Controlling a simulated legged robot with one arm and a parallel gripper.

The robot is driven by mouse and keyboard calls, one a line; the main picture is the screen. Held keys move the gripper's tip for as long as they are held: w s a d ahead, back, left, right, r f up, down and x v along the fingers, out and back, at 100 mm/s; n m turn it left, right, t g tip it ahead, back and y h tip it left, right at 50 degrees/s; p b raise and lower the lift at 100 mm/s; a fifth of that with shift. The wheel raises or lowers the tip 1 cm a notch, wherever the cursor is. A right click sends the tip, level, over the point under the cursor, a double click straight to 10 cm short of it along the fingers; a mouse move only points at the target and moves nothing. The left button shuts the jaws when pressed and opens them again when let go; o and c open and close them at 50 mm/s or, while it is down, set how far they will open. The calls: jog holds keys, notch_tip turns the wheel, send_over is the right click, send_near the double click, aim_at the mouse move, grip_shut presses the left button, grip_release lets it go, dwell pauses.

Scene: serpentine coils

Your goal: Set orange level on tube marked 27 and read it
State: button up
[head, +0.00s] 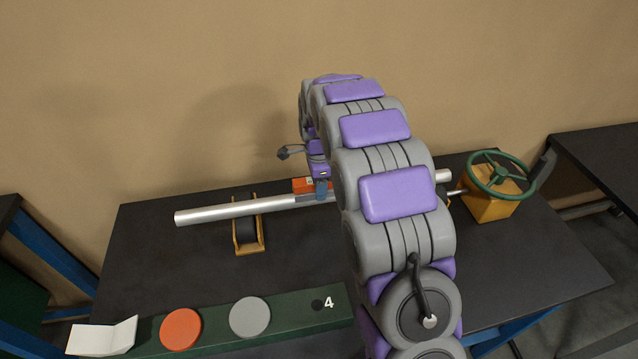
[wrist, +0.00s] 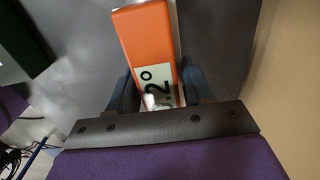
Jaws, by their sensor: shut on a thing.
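The orange level (head: 303,185) is at the top of a silver tube (head: 215,213) in the head view; I cannot tell whether it rests on the tube or is just above it. In the wrist view the level (wrist: 146,38) lies between the two blue-grey fingers of my gripper (wrist: 158,88), which is shut on it. Its pale display shows "2°" with a possible mark before it, and the display's near end is partly hidden. My gripper (head: 321,189) is at the tube's middle in the head view. No 27 marking is readable on the tube.
A yellow stand with a dark roller (head: 247,240) supports the tube's left part. A yellow block (head: 489,205) with a green handwheel (head: 498,174) is at the right. A green strip (head: 285,326) marked 4 holds an orange disc (head: 181,329), a grey disc (head: 250,317) and a folded white card (head: 102,338).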

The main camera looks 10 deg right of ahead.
jog(key=shift+d+f, duration=0.15)
jog(key=shift+d, duration=0.4)
jog(key=shift+d+f, duration=0.2)
jog(key=shift+d, duration=0.05)
jog(key=shift+d+f, duration=0.1)
dwell(0.3)
jog(key=shift+a+p, duration=0.25)
jog(key=shift+p, duration=0.25)
dwell(0.9)
jog(key=o, duration=1.3)
